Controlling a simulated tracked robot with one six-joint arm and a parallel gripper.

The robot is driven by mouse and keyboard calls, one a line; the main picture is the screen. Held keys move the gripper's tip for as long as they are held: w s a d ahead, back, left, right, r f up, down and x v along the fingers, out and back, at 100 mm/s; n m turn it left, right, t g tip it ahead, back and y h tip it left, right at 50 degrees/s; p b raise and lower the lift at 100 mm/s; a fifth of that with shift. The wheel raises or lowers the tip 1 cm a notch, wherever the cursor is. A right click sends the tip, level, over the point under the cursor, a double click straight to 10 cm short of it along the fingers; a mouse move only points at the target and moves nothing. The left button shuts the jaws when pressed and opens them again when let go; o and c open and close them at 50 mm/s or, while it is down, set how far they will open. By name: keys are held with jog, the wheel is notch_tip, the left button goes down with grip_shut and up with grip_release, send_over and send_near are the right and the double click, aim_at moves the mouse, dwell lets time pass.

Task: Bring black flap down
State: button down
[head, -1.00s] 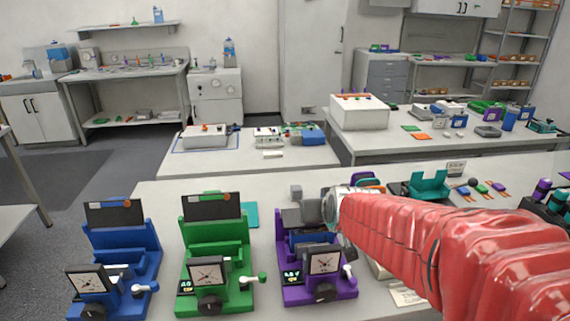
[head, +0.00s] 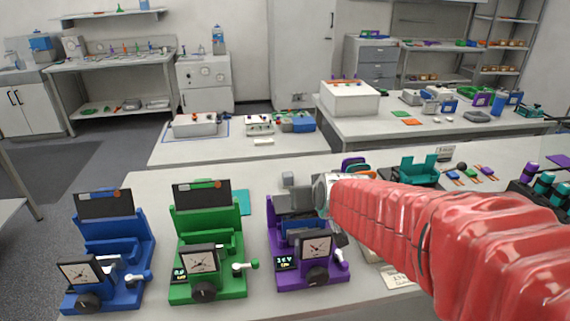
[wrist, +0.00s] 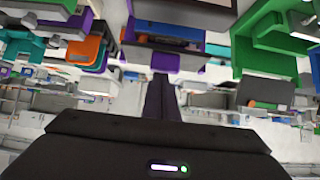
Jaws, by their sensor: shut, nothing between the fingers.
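Three cyclers stand in a row on the near bench: blue (head: 118,241), green (head: 209,239) and purple (head: 283,271). The blue and green ones each have a black flap, (head: 104,204) and (head: 202,194), standing up at the back. On the purple one a dark grey panel (head: 293,202) shows at the back, partly behind my wrist; its tilt is hard to tell. My gripper (wrist: 161,80) is shut and empty, its fingers pointing at the purple cycler, which shows in the wrist view (wrist: 165,62). Whether they touch it is unclear. In the head view the fingertips are hidden.
The green cycler (wrist: 275,45) stands close to the purple one. A teal holder (head: 418,172) and small coloured parts lie on the bench to the right, beyond my arm. Dark racks with purple and teal bottles (head: 545,180) stand at the far right.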

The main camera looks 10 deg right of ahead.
aim_at(320, 232)
jog(key=shift+s+r, duration=0.15)
jog(key=shift+s, duration=2.2)
jog(key=shift+s+r, duration=0.1)
jog(key=shift+s, duration=2.2)
jog(key=shift+s, duration=0.1)
